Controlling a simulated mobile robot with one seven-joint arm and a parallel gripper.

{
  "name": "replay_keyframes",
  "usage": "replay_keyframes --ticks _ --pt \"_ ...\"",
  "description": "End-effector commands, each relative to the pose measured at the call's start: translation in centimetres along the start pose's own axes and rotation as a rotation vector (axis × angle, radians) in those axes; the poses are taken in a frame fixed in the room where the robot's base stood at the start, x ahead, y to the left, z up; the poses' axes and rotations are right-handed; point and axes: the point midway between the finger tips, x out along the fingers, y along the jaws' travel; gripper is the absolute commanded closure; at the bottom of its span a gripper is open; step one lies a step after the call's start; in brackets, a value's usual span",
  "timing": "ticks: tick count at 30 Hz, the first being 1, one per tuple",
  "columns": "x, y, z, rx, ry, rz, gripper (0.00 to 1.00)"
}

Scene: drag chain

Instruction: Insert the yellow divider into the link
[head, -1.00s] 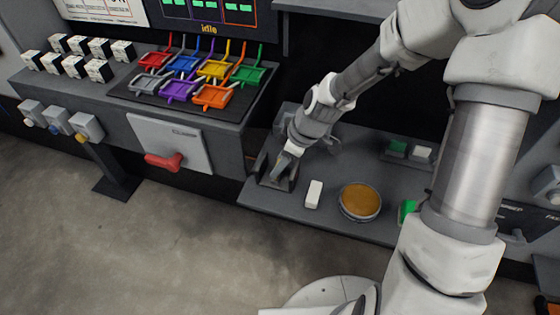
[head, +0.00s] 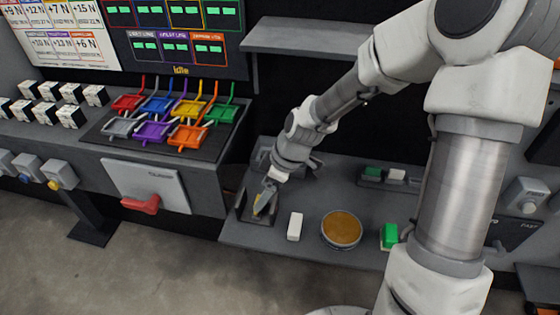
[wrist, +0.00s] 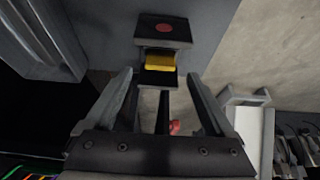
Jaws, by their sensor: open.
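The yellow divider (wrist: 160,60) shows in the wrist view as a short yellow block lying across a dark link-like holder (wrist: 163,29) with a red dot. I cannot tell whether it is fully seated. My gripper (wrist: 160,76) is open, its fingers apart on either side of the holder's near end and touching nothing that I can see. In the head view a sliver of the yellow divider (head: 258,204) shows at my gripper (head: 262,196), over the dark holder (head: 247,217) at the left end of the low shelf. The fingers partly hide it there.
A white block (head: 295,226), a round brown-topped dish (head: 341,229) and a green block (head: 389,236) stand right of the holder. Coloured trays (head: 160,117) and a red handle (head: 140,205) are to the left. The shelf front (head: 300,252) is clear.

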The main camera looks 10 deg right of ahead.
Motion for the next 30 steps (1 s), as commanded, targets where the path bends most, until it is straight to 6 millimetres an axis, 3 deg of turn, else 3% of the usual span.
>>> replay_keyframes --ticks 3,15,21,30 --pt "-3.2 0.2 -0.1 0.003 -0.001 0.006 0.12" --pt "-11.6 0.1 -0.1 0.003 -0.001 0.004 0.12" --pt "-13.3 0.0 0.0 0.000 0.000 0.001 0.12" --pt "-13.5 0.0 0.0 0.000 0.000 0.000 0.12"
